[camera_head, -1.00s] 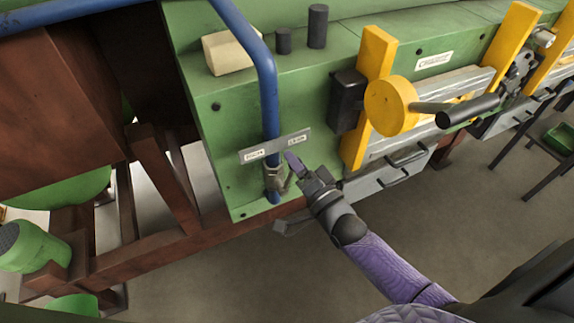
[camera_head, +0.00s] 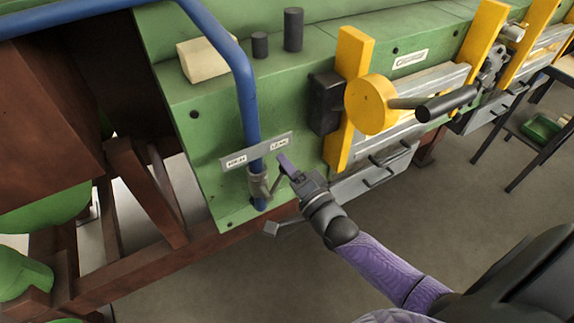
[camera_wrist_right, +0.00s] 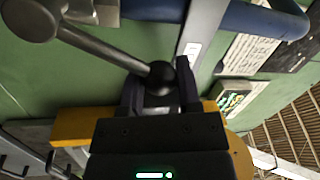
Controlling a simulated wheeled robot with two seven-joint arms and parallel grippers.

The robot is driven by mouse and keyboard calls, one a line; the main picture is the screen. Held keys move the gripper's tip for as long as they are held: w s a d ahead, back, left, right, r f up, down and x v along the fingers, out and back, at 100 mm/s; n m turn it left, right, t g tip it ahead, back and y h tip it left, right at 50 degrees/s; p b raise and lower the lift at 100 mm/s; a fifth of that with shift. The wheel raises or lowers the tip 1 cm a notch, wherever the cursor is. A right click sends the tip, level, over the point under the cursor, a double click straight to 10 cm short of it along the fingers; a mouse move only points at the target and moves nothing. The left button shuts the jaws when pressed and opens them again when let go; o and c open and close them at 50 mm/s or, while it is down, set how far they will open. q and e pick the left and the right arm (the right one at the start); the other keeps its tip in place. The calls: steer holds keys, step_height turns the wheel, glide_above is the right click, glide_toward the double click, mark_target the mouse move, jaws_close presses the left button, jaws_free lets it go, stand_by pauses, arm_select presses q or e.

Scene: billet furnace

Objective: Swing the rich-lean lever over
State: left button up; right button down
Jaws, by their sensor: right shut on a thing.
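The rich-lean lever (camera_wrist_right: 105,45) is a grey rod with a black ball knob (camera_wrist_right: 161,74), clearest in the right wrist view. It comes off a grey valve fitting (camera_head: 259,186) on the blue pipe (camera_head: 245,95). A label plate (camera_head: 257,150) above it reads rich at left and lean at right. My right gripper (camera_head: 284,163) is shut on the lever's knob, right of the pipe and below the lean end. In the wrist view its fingers (camera_wrist_right: 160,95) stand on both sides of the knob. In the head view the fingers hide the knob. My left gripper is not in view.
A green furnace wall (camera_head: 200,150) lies behind the lever. A rust-brown frame (camera_head: 185,262) runs below. Open floor lies at the bottom.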

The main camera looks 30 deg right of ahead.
steer(key=shift+c, duration=1.6)
jaws_free()
steer(key=v, duration=1)
steer(key=shift+d, duration=0.1)
